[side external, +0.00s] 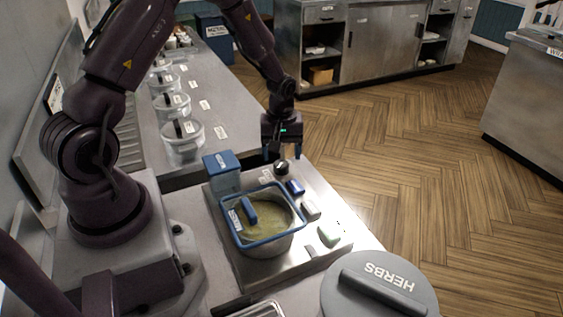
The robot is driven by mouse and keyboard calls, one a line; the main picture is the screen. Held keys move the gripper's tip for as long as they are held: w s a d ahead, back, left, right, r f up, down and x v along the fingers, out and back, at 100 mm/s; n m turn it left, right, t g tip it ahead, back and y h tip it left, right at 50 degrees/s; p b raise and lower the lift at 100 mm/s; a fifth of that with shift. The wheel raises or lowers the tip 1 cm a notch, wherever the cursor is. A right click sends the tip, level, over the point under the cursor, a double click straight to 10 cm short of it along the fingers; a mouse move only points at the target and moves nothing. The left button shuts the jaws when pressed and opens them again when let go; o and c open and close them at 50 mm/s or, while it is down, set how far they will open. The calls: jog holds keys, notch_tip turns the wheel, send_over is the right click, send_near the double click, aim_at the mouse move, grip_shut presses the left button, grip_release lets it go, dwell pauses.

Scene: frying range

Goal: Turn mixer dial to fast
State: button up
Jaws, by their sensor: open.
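My gripper (282,153) points down with its two blue-tipped fingers apart and nothing between them. A small dark round knob with a light mark, which looks like the mixer dial (282,168), sits at the back of the steel panel (238,267). My fingertips are just above and around the knob in the picture; I cannot tell whether they touch it. The dial's setting is too small to read. The mixer's blue-rimmed tub (276,246) holds yellowish batter and has a blue handle (249,211).
Beside the tub are a blue control (295,187), a grey-white one (311,210) and a green one (329,236). A blue-lidded box (222,172) stands left. A large lidded HERBS pot (378,290) is at the front. Several clear tubs line the back counter (215,110).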

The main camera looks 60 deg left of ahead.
aim_at(281, 163)
jog(key=shift+f, duration=1.75)
jog(key=c, duration=0.9)
